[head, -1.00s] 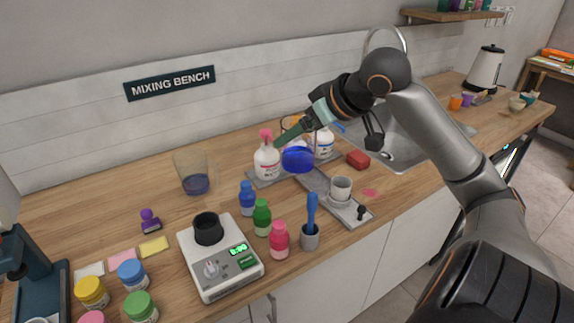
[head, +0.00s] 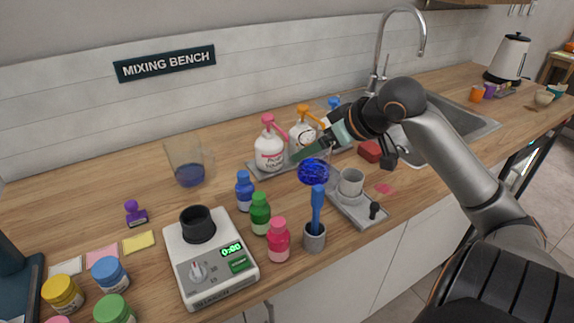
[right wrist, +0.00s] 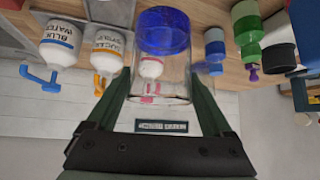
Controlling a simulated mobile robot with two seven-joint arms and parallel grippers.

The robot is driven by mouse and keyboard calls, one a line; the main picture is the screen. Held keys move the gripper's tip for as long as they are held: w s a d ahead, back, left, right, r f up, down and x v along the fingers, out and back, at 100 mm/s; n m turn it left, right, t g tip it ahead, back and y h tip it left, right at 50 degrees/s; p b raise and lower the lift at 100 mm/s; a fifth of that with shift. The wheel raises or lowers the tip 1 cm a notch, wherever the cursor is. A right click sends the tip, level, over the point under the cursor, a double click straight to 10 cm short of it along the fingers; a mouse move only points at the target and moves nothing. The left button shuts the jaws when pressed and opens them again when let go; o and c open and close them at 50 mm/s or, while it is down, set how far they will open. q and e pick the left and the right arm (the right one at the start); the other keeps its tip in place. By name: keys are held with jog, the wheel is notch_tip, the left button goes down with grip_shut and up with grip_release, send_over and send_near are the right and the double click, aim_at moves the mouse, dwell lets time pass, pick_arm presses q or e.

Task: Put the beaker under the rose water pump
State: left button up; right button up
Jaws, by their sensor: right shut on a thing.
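The glass beaker (head: 313,172) has a blue base and hangs in the air in front of the pump bottles; its clear walls are hard to see in the head view. My right gripper (head: 312,151) is shut on it, and the right wrist view shows the beaker (right wrist: 163,35) between the two green fingers (right wrist: 163,88). The rose water pump (head: 268,152), a white bottle with a pink head, stands left of and behind the beaker. Its pink head (right wrist: 150,90) shows through the glass in the right wrist view. My left gripper is not in view.
The sugar syrup pump (head: 300,133) with an orange head and the blue water pump (head: 334,103) stand right of the rose water on a grey tray (head: 262,171).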

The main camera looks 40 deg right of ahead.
aim_at(313, 171)
notch_tip(313, 171, down, 6)
jog(key=shift+f+b, duration=0.2)
jog(key=shift+b, duration=0.4)
jog(key=w, duration=0.2)
jog(key=shift+w+r, duration=0.15)
jog(key=shift+w, duration=0.2)
jog(key=shift+w+a+p, duration=0.15)
jog(key=shift+w+p, duration=0.35)
jog(key=shift+w, duration=2.25)
jog(key=shift+s+f, duration=0.1)
jog(key=shift+f, duration=0.55)
jog(key=shift+f, duration=0.1)
jog(key=o, duration=1.5)
jog(key=shift+c, duration=0.2)
jog(key=v, duration=1.2)
